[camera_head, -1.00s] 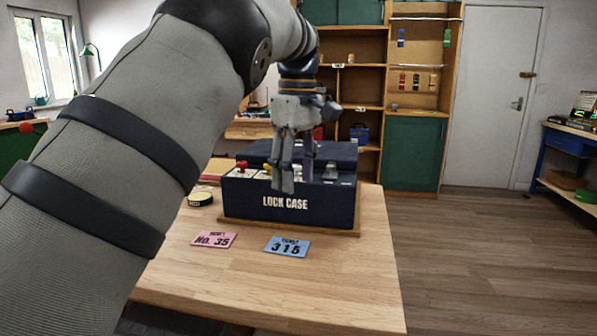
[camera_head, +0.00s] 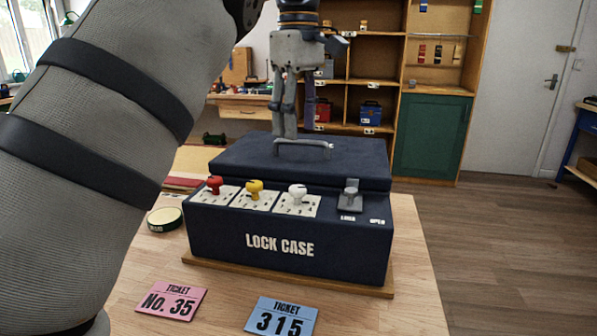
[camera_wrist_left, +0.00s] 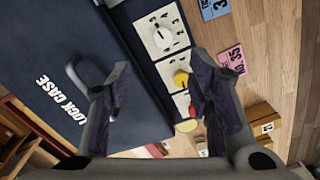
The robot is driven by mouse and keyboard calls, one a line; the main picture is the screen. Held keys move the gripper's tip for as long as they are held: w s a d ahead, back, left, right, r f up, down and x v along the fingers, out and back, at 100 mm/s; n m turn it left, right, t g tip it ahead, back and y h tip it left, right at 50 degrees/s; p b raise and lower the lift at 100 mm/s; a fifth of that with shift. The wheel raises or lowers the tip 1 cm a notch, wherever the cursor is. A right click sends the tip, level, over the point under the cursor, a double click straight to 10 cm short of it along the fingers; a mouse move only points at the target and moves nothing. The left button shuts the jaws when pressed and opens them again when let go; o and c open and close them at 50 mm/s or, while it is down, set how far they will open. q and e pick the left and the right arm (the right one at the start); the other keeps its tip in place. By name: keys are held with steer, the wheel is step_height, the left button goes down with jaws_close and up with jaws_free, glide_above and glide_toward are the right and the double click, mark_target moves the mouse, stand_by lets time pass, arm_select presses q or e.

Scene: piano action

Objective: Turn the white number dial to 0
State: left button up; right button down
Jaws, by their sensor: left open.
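The white number dial (camera_head: 297,193) is the rightmost of three dials on the front ledge of the dark blue lock case (camera_head: 225,240). It sits on a pale plate with numbers too small to read. It also shows in the left wrist view (camera_wrist_left: 162,39), near the top, beyond the fingers. My left gripper (camera_head: 300,128) is open and empty, fingers pointing down, seen over the case lid and above the dial in the head view. In the left wrist view its open fingers (camera_wrist_left: 160,65) frame the yellow and red dials. My right gripper is not in view.
A yellow dial (camera_head: 254,189) and red dial (camera_head: 215,184) stand left of the white one, a metal lever (camera_head: 350,195) right. The lid handle (camera_head: 303,145) rises near my fingers. A pink ticket (camera_head: 171,301) and blue ticket (camera_head: 281,317) lie in front; a round tin (camera_head: 165,219) left.

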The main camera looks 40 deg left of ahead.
mark_target(298, 187)
arm_select(q)
steer(key=f, duration=0.7)
steer(key=f+p, duration=0.1)
steer(key=f, duration=0.3)
steer(key=shift+s+d+f, duration=0.25)
steer(key=shift+f, duration=0.05)
jaws_close()
